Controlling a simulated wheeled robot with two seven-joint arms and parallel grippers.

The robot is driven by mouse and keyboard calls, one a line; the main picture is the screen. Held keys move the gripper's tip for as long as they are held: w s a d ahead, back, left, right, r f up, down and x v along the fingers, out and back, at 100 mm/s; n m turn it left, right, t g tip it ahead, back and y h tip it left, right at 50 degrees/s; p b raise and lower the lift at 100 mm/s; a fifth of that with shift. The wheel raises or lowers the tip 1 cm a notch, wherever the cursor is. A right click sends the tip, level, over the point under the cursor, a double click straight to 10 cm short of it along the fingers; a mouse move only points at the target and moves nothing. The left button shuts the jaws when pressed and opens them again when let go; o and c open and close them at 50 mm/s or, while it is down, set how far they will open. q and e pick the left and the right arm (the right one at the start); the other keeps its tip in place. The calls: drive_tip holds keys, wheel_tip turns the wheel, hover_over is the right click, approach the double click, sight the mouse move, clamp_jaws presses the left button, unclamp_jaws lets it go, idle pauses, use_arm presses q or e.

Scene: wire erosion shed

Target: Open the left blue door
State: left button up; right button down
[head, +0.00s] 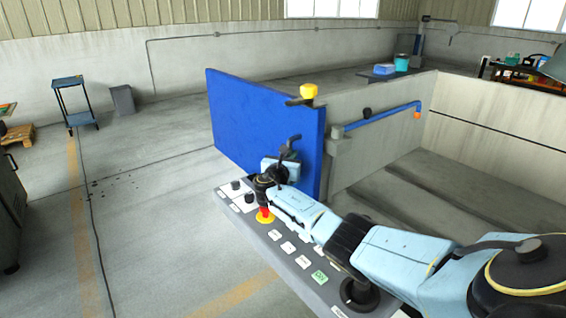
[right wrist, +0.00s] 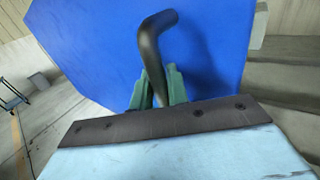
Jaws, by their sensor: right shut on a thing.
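The blue door (head: 240,115) is an upright flat panel in the middle of the head view. It stretches from beside a low grey wall back toward the left. Its dark bent handle (head: 291,143) is on the near right part of its face. My right gripper (head: 280,168) is at the handle. In the right wrist view, the green fingers (right wrist: 157,88) are shut on the dark handle (right wrist: 150,45), with the blue door (right wrist: 95,45) behind it. The door's lower edge is partly hidden by my arm and the panel. My left gripper is not in view.
A grey control panel (head: 262,238) with buttons and a red knob lies below my right arm. A low grey wall (head: 365,100) with a blue rail (head: 385,116) stands right of the door. A small blue cart (head: 74,103) and a grey bin (head: 122,100) stand far left. Open floor lies left.

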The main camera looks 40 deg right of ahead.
drive_tip(key=shift+w, duration=1.05)
drive_tip(key=shift+d, duration=0.1)
drive_tip(key=c, duration=1.4)
unclamp_jaws()
drive_tip(key=shift+c, duration=0.2)
